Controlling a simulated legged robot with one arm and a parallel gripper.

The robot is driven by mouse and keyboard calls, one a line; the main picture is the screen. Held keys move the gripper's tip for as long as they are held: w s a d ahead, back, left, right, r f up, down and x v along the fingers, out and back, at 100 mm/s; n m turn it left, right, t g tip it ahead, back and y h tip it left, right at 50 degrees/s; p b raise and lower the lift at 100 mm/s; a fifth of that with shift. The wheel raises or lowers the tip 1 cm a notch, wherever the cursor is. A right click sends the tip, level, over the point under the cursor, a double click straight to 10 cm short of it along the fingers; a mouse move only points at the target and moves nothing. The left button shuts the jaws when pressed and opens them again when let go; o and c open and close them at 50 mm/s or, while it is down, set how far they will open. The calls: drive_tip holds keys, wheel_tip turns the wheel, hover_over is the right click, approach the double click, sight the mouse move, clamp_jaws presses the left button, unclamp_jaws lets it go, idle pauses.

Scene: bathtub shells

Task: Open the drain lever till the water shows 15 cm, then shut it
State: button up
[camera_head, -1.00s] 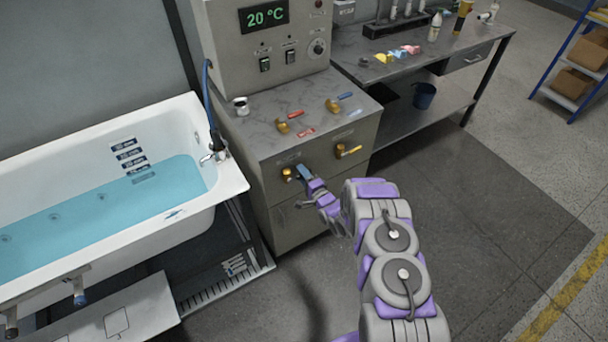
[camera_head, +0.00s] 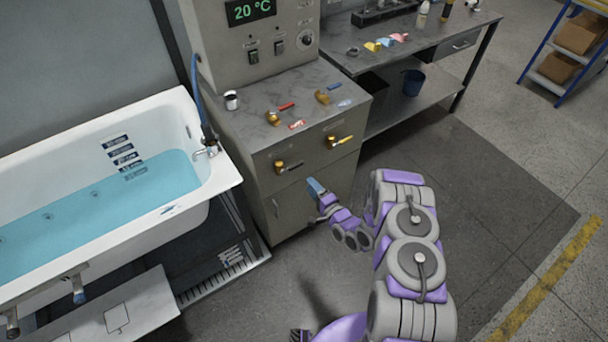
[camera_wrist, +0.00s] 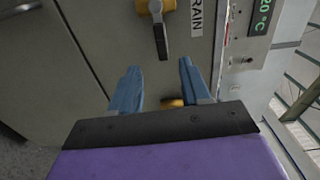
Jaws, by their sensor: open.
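The drain lever (camera_head: 291,166) is a brass valve with a dark handle on the cabinet front; its handle points right in the head view. In the wrist view it (camera_wrist: 160,36) stands beyond my fingertips, beside a label whose visible letters read "RAIN". My gripper (camera_head: 316,187) is open and empty, apart from the lever and to its lower right in the head view. Both blue fingers show in the wrist view (camera_wrist: 158,80). Blue water (camera_head: 95,205) partly fills the white tub (camera_head: 222,177). Dark level marks (camera_head: 120,148) line the tub wall; their figures are too small to read.
A yellow-handled valve (camera_head: 339,142) sits right of the drain lever. Red-handled (camera_head: 276,115) and blue-handled taps stand on the cabinet top, under a display (camera_head: 250,10) reading 20 °C. A workbench (camera_head: 410,50) stands behind.

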drive_tip(key=shift+p+v, duration=0.3)
drive_tip(key=shift+v, duration=2.35)
drive_tip(key=shift+w, duration=0.1)
